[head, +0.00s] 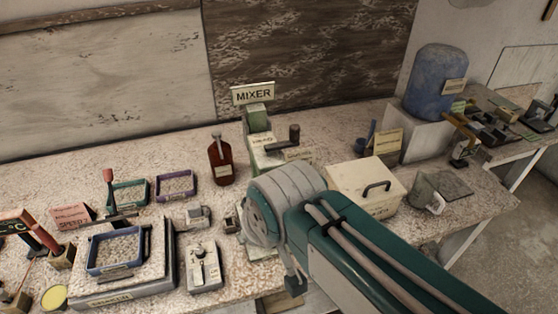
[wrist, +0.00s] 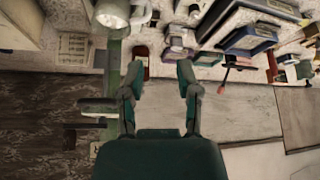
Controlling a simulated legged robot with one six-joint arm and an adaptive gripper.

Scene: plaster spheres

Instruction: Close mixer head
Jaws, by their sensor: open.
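The green mixer (head: 258,119) stands at the back of the speckled bench under a MIXER sign (head: 253,94). A labelled part of it reads HEAD, with a dark knob (head: 294,133) at its right; my arm hides its lower front. I cannot tell the head's angle clearly. In the upside-down wrist view, a green upright part, apparently the mixer (wrist: 113,75), runs along the left, close beside one finger. My gripper (wrist: 159,76) is open, its two fingers apart with nothing between them. In the head view my gripper is hidden or indistinct behind my arm.
A brown bottle (head: 220,162) stands left of the mixer. A cream box with a dark handle (head: 367,184) and a grey mug (head: 424,192) are to the right. Trays and small devices crowd the left, including a purple-rimmed tray (head: 176,173). The wall is close behind.

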